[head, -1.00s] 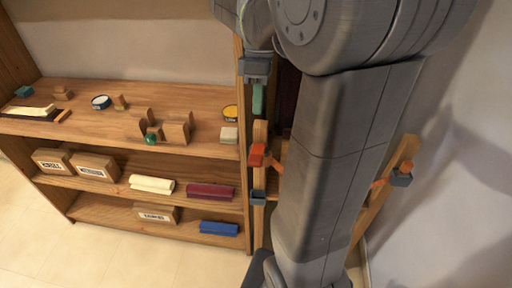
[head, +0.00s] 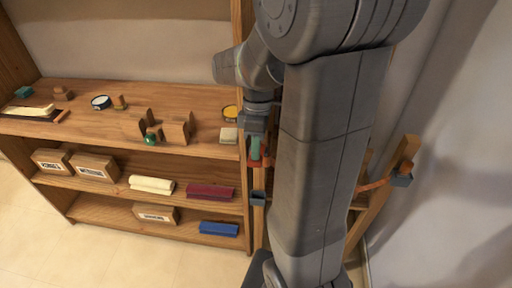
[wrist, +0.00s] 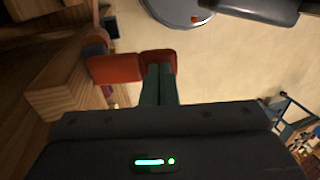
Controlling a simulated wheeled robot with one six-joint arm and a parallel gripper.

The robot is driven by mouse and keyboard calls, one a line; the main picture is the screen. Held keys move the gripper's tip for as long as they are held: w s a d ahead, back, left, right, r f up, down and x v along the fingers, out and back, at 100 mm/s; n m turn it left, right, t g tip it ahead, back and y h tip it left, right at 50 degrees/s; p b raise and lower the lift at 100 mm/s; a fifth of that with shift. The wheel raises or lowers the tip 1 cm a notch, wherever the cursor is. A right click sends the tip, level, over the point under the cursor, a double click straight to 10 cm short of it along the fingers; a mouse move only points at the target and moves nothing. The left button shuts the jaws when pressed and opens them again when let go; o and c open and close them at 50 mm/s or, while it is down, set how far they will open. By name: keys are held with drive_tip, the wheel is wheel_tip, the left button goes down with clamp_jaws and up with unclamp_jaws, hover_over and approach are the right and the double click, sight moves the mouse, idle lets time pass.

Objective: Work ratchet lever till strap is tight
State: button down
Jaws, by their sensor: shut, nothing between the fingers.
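The orange-red ratchet lever (head: 266,162) is on the wooden post right of the shelf, partly hidden behind my fingers. It also shows in the wrist view (wrist: 115,68), by the wooden beam. My gripper (head: 255,150) points down at the lever, its green fingers shut and empty. In the wrist view the fingertips (wrist: 159,72) overlap the red part; I cannot tell whether they touch it. The orange strap (head: 372,186) runs to a dark grey bracket (head: 401,180) on the right wooden post. My arm hides the middle of the strap.
A wooden shelf (head: 200,93) with small blocks, boxes and rolls stands to the left, close to my gripper. A dark clip (head: 258,198) sits on the left post below the lever. A pale wall (head: 460,130) is at the right. Open floor (head: 60,240) lies at lower left.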

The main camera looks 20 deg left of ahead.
sight(255, 162)
drive_tip(key=shift+f, duration=0.1)
drive_tip(key=s+f+t+b, duration=0.1)
drive_tip(key=t+b, duration=0.1)
drive_tip(key=b, duration=0.1)
drive_tip(key=shift+d+f, duration=0.1)
drive_tip(key=shift+f, duration=0.25)
drive_tip(key=t+b, duration=0.1)
drive_tip(key=s+f+t+y+b, duration=0.1)
drive_tip(key=b, duration=0.1)
drive_tip(key=shift+d+f+t, duration=0.1)
drive_tip(key=shift+f+t, duration=0.2)
drive_tip(key=shift+r, duration=0.1)
drive_tip(key=shift+r+p, duration=0.65)
drive_tip(key=shift+r, duration=0.15)
drive_tip(key=shift+w+r+p, duration=0.1)
drive_tip(key=shift+r+p, duration=0.6)
wheel_tip(255, 162, up, 13)
drive_tip(key=p, duration=0.3)
drive_tip(key=shift+f, duration=0.2)
